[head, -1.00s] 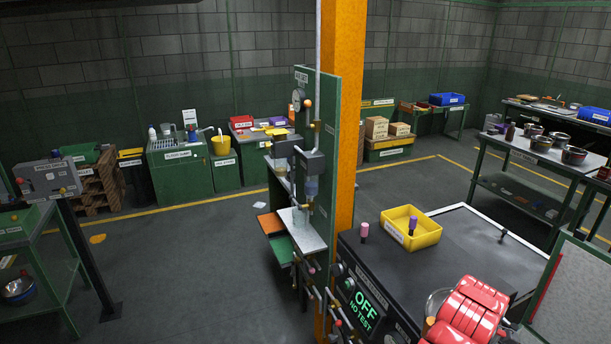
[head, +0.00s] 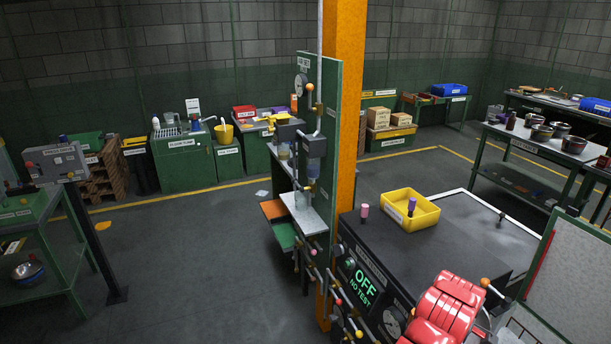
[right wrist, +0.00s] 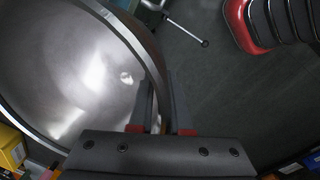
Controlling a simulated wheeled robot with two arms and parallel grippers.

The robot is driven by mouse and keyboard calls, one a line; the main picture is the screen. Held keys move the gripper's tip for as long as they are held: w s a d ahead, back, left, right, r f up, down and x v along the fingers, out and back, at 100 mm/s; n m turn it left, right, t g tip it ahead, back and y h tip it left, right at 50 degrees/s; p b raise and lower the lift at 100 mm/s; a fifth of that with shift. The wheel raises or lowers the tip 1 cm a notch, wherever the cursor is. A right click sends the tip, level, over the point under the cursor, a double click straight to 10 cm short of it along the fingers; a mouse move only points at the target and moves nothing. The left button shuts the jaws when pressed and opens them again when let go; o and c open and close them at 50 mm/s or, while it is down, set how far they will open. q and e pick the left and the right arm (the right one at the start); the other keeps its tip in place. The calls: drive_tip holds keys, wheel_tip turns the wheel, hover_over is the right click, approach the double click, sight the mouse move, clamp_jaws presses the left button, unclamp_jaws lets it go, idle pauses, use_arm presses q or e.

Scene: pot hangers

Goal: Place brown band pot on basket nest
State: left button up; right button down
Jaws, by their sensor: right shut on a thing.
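My right gripper (right wrist: 160,90) is shut on the rim of a round metal pot (right wrist: 75,70) in the right wrist view. One finger lies inside the pot wall and the other outside. The pot's shiny inside fills the left of that view, and a strip of brown shows on its outer side. No other thing shows inside the visible part of the pot. Neither gripper shows in the head view. I cannot make out the basket nest for certain; pale wire bars (head: 527,333) show at the lower right edge of the head view.
A black console (head: 385,265) with an OFF display and a yellow bin (head: 425,213) stands in front. A red ribbed object (head: 450,305) is at lower right. An orange post (head: 342,150) rises mid-view. Several pots stand on the right table (head: 520,143).

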drive_tip(key=s+a+f+m+g+b, duration=0.1)
drive_tip(key=s+a+f+m+b, duration=0.2)
drive_tip(key=a+f+m+b, duration=0.3)
drive_tip(key=a+f+m, duration=0.3)
drive_tip(key=a, duration=0.4)
drive_tip(key=shift+a+f+h+b, duration=0.25)
drive_tip(key=shift+h+b, duration=0.05)
drive_tip(key=shift+h, duration=0.1)
